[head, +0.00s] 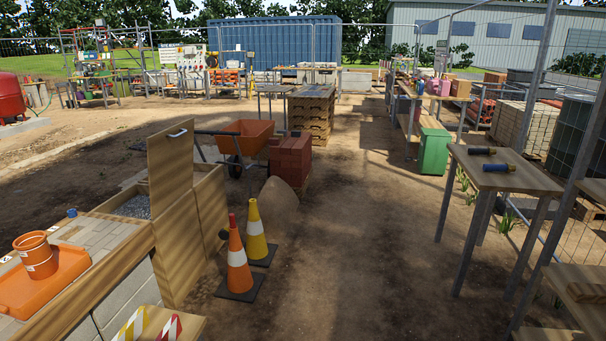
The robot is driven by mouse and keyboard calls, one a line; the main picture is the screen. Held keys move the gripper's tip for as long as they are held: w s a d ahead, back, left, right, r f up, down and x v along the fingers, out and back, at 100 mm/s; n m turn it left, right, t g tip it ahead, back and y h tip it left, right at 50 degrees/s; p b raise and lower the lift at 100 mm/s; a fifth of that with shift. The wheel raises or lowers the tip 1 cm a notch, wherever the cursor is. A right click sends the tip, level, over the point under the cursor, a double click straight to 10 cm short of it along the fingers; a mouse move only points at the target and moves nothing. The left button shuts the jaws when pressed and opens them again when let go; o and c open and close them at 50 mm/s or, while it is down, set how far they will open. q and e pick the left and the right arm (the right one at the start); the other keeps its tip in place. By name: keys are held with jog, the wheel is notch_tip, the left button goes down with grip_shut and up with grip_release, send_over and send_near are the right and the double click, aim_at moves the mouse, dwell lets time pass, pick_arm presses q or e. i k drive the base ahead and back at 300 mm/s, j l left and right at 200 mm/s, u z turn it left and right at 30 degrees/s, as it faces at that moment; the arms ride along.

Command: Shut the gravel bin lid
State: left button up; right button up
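The gravel bin (176,250) is a wooden box at the left, beyond a paved worktop. Grey gravel (136,206) shows in its open top. Its wooden lid (170,168) stands raised, close to upright, with a pale bar handle (178,132) near its top edge. The hinge line is hard to make out. Neither my left nor my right gripper is in view.
An orange bucket (37,256) stands on an orange tray (58,282) left of the bin. Two traffic cones, orange (238,262) and yellow (256,234), stand right of it. A wheelbarrow (246,137) is behind. The central dirt ground is clear.

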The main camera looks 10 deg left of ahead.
aim_at(169, 150)
jog(key=i+l+u, duration=0.1)
jog(key=i+u, duration=0.35)
jog(key=i+l+u, duration=0.3)
jog(key=i+u, duration=0.15)
jog(key=i, duration=0.15)
jog(key=i+l+u, duration=0.45)
jog(key=i+l, duration=0.7)
jog(key=i, duration=0.25)
